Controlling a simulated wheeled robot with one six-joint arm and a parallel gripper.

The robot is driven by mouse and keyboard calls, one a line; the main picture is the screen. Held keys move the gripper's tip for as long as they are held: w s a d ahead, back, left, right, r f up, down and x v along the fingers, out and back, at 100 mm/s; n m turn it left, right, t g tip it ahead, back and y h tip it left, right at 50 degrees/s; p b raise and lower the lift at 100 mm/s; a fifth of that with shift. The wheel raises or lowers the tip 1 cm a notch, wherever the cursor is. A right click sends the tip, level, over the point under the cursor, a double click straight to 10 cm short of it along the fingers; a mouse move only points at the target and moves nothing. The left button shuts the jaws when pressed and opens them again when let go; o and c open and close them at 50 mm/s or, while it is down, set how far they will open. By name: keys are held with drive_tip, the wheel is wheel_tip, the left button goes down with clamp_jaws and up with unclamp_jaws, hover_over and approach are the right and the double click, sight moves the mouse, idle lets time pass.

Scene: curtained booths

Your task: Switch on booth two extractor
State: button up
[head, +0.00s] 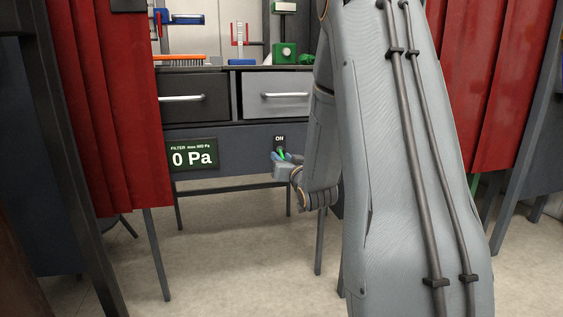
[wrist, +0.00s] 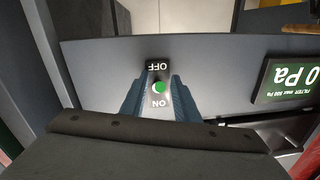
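The extractor switch (head: 279,139) is a small dark plate on the grey panel under the drawers, with ON at its top in the head view. In the wrist view, which is upside down, the switch plate (wrist: 157,67) shows OFF at the top and ON at the bottom, with a green-tipped lever (wrist: 159,88) between. I cannot tell which way the lever is set. My gripper (head: 284,157) is at the switch. In the wrist view its two fingers (wrist: 158,87) are apart, one on each side of the lever. The filter display (head: 193,154) reads 0 Pa.
Two drawers with bar handles, a dark one (head: 193,98) and a grey one (head: 277,95), sit above the panel. Red curtains (head: 106,105) hang on both sides. The bench top holds an orange brush (head: 178,58) and several small items. Thin legs stand below on open floor.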

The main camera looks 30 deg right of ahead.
sight(280, 152)
clamp_jaws()
drive_tip(key=shift+s+r+g+p, duration=0.1)
drive_tip(key=shift+r+g+p, duration=0.2)
drive_tip(key=shift+p, duration=0.8)
drive_tip(key=r+g+p, duration=0.1)
drive_tip(key=p, duration=0.4)
drive_tip(key=shift+s, duration=0.15)
drive_tip(key=g+p, duration=0.2)
drive_tip(key=p, duration=0.4)
drive_tip(key=r+g+y+p, duration=0.1)
drive_tip(key=g+p, duration=0.1)
drive_tip(key=p, duration=0.3)
drive_tip(key=shift+a+p, duration=0.1)
drive_tip(key=shift+p, duration=0.25)
drive_tip(key=shift+r+g+p, duration=0.1)
drive_tip(key=shift+g+p, duration=0.2)
drive_tip(key=shift+p, duration=0.7)
drive_tip(key=g+p, duration=0.1)
drive_tip(key=p, duration=0.5)
drive_tip(key=r+g+y+p, duration=0.1)
drive_tip(key=p, duration=0.5)
drive_tip(key=shift+m+g, duration=0.3)
drive_tip(key=shift+g, duration=0.1)
drive_tip(key=shift+w+g+p, duration=0.3)
drive_tip(key=shift+p, duration=2.75)
